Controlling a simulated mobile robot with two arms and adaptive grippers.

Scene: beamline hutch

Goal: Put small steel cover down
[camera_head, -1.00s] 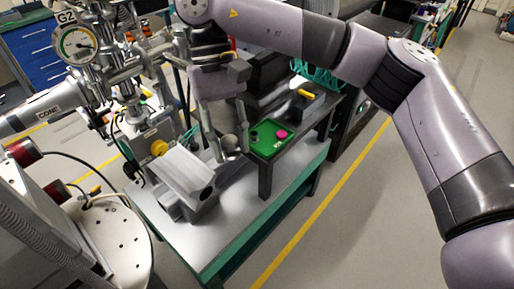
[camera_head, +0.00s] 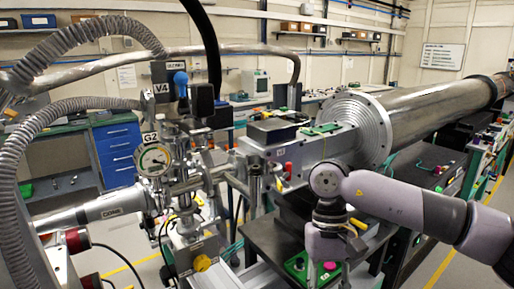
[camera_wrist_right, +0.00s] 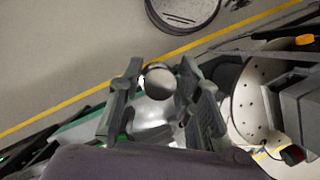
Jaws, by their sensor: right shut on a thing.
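The small steel cover (camera_wrist_right: 160,84) is a round, shiny grey piece in the right wrist view. It sits between the two fingers of my right gripper (camera_wrist_right: 159,77), which is shut on it. In the head view my right gripper (camera_head: 326,246) points down at the lower middle, over the front bench, and the cover cannot be made out there. A small green tray (camera_head: 294,268) is beside and partly behind the gripper. Whether the cover touches any surface is unclear. My left gripper is not in view.
The pressure gauge G2 (camera_head: 153,159) and vacuum fittings stand left of the gripper. A large steel flange and tube (camera_head: 362,128) lie behind it. A magenta knob (camera_head: 330,266) is close to the fingers. Bare floor with a yellow line (camera_wrist_right: 100,85) shows in the wrist view.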

